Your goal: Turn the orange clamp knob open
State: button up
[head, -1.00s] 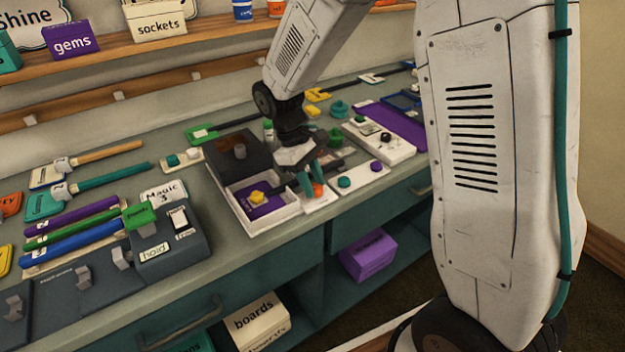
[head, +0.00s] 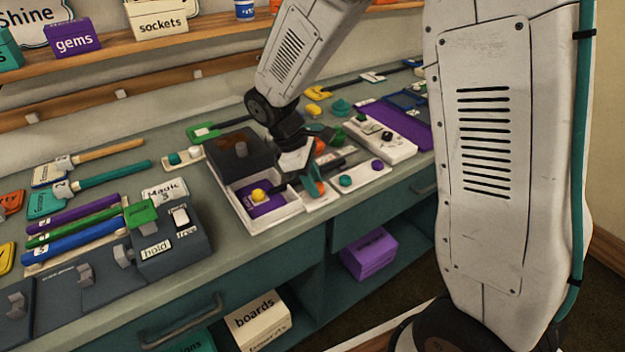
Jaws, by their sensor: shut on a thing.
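The orange clamp knob (head: 320,188) sits on a small white base plate (head: 318,203) near the front edge of the bench, in the middle of the head view. My gripper (head: 314,182) points down at it with its teal fingers shut on the knob. The near finger hides part of the knob. The knob's exact turn angle is too small to tell.
Left of the knob is an open white tray (head: 285,218) with a yellow knob (head: 259,195) on a purple block. A white plate (head: 365,175) with teal and purple buttons lies close on the right. A dark box (head: 238,140) stands behind the tray.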

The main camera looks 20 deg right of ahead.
jog(key=o, duration=1)
jog(key=shift+r, duration=0.1)
jog(key=v, duration=0.7)
jog(key=shift+w+a+r, duration=0.1)
jog(key=shift+a+r, duration=0.1)
jog(key=shift+r, duration=0.05)
jog(key=s+d+r+m+t+y, duration=0.1)
jog(key=s+d+r+m, duration=0.1)
jog(key=s, duration=0.6)
jog(key=s+d+r+m+t+y, duration=0.1)
jog(key=s+r+m, duration=0.3)
jog(key=s, duration=0.4)
jog(key=s+d+r+m+t+y, duration=0.1)
jog(key=s+d+r+m, duration=0.3)
jog(key=s, duration=0.4)
jog(key=shift+s+m+t+y, duration=0.3)
jog(key=shift+s+m+t, duration=0.1)
jog(key=shift+m, duration=0.3)
